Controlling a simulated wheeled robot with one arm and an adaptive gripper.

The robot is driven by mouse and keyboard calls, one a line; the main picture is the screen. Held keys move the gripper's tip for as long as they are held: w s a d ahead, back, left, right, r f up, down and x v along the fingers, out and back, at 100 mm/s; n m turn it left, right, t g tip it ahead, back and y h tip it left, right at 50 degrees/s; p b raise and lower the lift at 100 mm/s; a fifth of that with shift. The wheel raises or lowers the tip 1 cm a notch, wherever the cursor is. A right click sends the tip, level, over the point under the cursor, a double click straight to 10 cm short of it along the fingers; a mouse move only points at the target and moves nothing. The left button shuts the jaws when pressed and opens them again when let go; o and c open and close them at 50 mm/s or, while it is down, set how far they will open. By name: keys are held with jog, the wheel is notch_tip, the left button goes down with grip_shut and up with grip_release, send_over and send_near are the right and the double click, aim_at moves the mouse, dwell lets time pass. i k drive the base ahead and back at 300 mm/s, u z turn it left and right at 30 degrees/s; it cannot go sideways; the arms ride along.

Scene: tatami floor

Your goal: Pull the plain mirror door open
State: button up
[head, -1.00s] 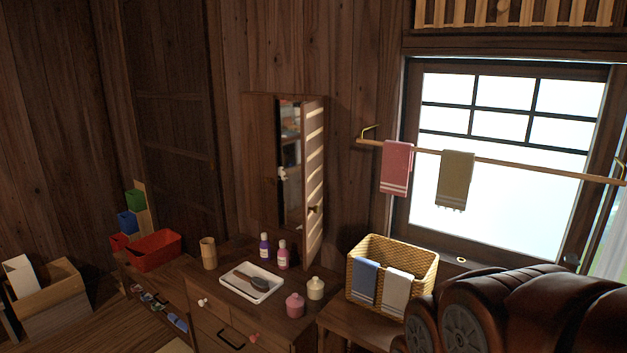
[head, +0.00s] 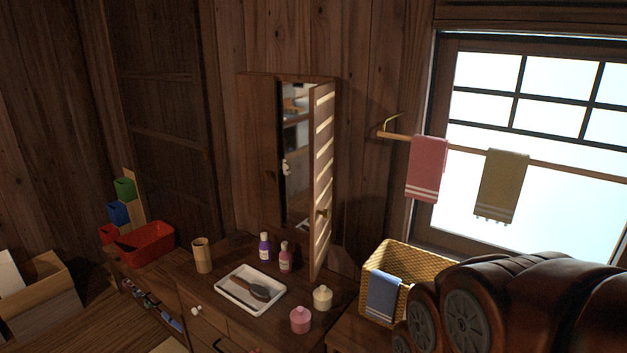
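A wooden mirror cabinet (head: 258,82) stands at the back of the dresser, against the plank wall. Its plain wooden left door (head: 257,150) has a small dark knob and looks shut or nearly so. The slatted right door (head: 322,170) stands swung out toward me, with a small brass-coloured knob on it. Between them a mirror surface (head: 295,150) shows a reflection of the room. My gripper is out of view; only a bulky brown part of my arm shows at the lower right, well right of the cabinet.
On the dresser (head: 232,322) are a white tray (head: 223,290) with a brush, two bottles (head: 265,247), a wooden cup (head: 202,255) and two jars (head: 322,298). A wicker basket (head: 405,255) stands right, below a towel rail (head: 465,152). A red bin (head: 146,243) stands left.

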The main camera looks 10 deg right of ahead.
aim_at(256, 95)
jog(key=u, duration=0.5)
jog(key=k, duration=1.15)
jog(key=z, duration=0.3)
jog(key=i, duration=0.95)
jog(key=u, duration=0.6)
jog(key=i, duration=0.75)
jog(key=u, duration=0.75)
